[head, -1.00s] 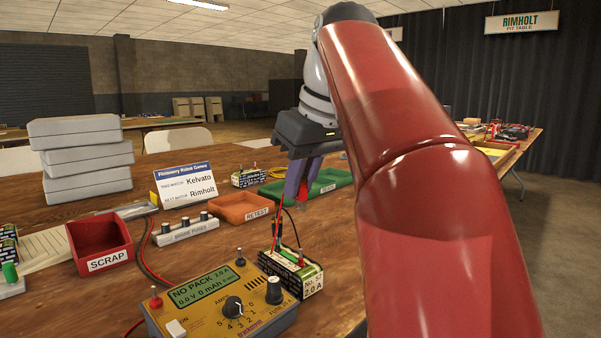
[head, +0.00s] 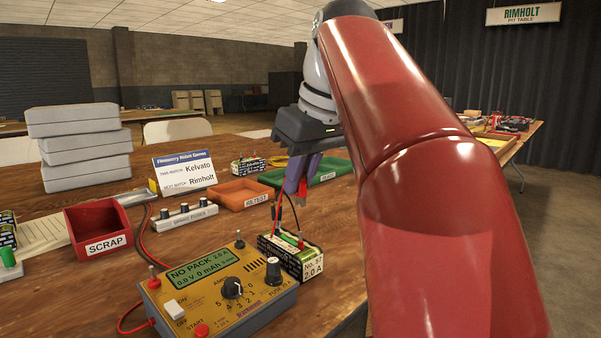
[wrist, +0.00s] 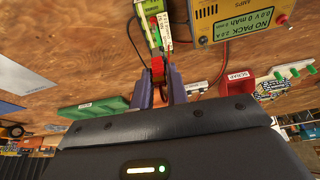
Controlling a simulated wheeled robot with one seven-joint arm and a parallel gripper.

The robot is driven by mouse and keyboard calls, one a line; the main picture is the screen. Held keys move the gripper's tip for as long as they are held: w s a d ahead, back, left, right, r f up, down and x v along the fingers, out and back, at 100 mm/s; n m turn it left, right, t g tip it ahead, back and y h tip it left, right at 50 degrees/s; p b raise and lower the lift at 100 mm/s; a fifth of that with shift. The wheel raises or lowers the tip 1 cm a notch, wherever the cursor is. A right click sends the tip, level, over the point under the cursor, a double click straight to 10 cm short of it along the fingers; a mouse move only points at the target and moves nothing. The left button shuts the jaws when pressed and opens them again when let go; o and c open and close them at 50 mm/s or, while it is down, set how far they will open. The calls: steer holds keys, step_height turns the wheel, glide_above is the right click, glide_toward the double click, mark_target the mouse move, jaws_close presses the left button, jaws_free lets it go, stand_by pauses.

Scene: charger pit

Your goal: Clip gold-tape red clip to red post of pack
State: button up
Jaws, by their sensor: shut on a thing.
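My gripper (head: 301,184) is shut on a red clip (head: 303,188), which hangs from its fingertips above the table. The red clip also shows between the fingers in the wrist view (wrist: 158,66). I cannot make out gold tape on it.
The yellow charger (head: 215,290) stands left of the pack and reads "NO PACK". The orange retest tray (head: 240,194), green tray (head: 325,172), spare fuses block (head: 184,217) and red scrap bin (head: 95,226) stand around.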

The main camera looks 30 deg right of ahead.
mark_target(304, 201)
steer(key=shift+f+b, duration=1.95)
steer(key=shift+f, duration=0.85)
steer(key=shift+f+p, duration=0.2)
steer(key=shift+p, duration=0.25)
steer(key=o, duration=0.8)
steer(key=shift+o, duration=0.2)
steer(key=shift+o, duration=1)
steer(key=shift+r, duration=0.1)
step_height(304, 201, up, 7)
steer(key=p, duration=0.8)
steer(key=shift+r, duration=0.15)
